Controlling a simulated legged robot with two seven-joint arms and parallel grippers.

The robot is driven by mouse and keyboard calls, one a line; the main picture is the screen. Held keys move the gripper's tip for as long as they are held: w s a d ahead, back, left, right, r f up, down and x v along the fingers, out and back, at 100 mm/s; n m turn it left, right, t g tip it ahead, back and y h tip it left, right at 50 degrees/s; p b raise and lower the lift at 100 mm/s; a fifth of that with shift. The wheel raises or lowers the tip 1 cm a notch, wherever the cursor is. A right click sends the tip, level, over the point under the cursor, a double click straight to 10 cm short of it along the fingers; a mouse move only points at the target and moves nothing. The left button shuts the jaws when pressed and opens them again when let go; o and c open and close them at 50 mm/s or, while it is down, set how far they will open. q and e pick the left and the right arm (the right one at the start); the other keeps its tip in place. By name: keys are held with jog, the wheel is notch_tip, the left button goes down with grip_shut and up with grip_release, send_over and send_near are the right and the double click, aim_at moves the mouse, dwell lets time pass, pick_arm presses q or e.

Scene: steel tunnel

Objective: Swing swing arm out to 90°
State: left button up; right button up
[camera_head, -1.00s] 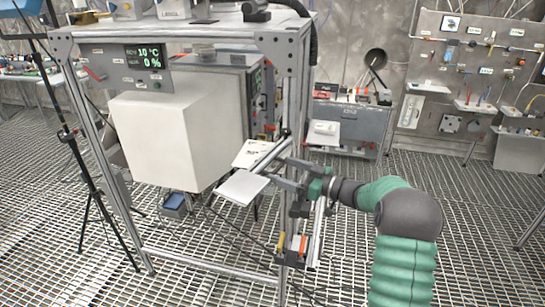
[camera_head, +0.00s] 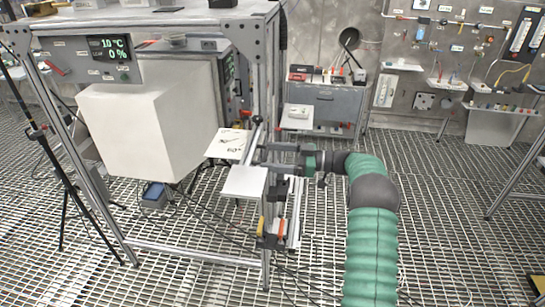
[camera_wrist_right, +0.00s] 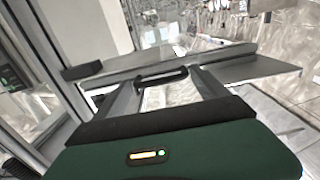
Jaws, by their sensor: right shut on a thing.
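The swing arm (camera_head: 250,143) is a metal bar on the frame's front right post, with a light flat plate (camera_head: 245,182) at its near end. Behind it lies a white scale card (camera_head: 229,143) with a printed line and what looks like "60°". My right gripper (camera_head: 262,158) comes in from the right and is shut on the swing arm. In the right wrist view its two fingers (camera_wrist_right: 160,92) reach to a dark handle (camera_wrist_right: 162,77) on the bar (camera_wrist_right: 200,66). Finger contact is partly hidden. My left gripper is not in view.
The aluminium frame (camera_head: 267,80) carries a white box (camera_head: 140,130) and a display panel (camera_head: 95,58). Rails with yellow and orange parts (camera_head: 272,228) hang below the plate. A grey cabinet (camera_head: 325,105) stands behind. The grating floor at right is open.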

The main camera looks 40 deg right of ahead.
jog(key=o, duration=1.7)
jog(key=shift+d+r, duration=0.1)
jog(key=shift+r, duration=0.25)
jog(key=shift+o, duration=1.3)
jog(key=shift+f, duration=0.1)
jog(key=shift+d+f, duration=0.1)
jog(key=b+v, duration=0.4)
jog(key=v, duration=1.3)
jog(key=shift+b, duration=0.3)
